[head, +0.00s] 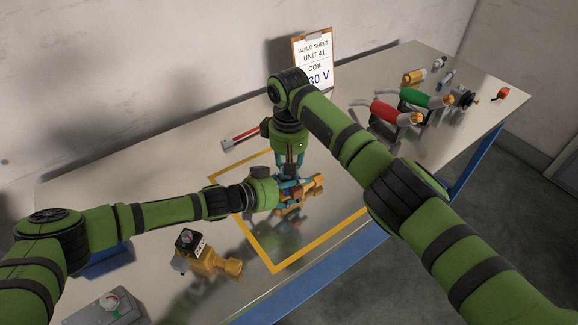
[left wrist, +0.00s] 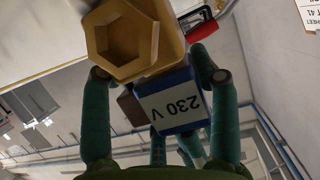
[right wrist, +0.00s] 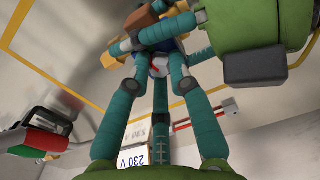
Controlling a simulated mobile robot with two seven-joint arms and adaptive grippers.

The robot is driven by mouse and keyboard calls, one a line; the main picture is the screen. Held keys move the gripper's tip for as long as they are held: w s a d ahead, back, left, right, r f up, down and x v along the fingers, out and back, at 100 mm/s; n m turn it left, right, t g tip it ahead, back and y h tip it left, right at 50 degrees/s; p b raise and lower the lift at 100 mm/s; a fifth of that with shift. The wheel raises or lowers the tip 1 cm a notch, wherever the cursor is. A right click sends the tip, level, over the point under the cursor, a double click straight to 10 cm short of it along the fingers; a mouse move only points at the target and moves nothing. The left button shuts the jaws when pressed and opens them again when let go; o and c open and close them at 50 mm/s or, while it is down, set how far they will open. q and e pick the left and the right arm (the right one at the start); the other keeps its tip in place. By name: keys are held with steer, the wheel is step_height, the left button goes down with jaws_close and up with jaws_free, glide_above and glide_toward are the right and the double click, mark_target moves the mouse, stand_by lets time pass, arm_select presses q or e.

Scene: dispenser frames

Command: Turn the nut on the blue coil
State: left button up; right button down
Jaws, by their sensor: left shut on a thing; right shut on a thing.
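A brass valve (head: 316,184) with a blue coil (left wrist: 178,88) is held above the yellow-outlined area of the table. The coil carries a 230 V label, upside down in the left wrist view, where the valve's hexagonal port (left wrist: 125,38) faces the camera. My left gripper (head: 291,190) comes in from the left and is shut on the valve, its fingers either side of the valve and coil. My right gripper (head: 290,172) points down from above and is shut at the coil's top. A small white-and-red part (right wrist: 158,66) shows between its fingers; the nut is mostly hidden.
A build sheet (head: 313,58) stands at the back; a red-and-white strip (head: 243,138) lies behind the grippers.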

steer(key=shift+a+r, duration=0.15)
steer(key=shift+a, duration=0.05)
steer(key=c, duration=1.4)
jaws_free()
steer(key=shift+d, duration=0.1)
steer(key=shift+n, duration=0.3)
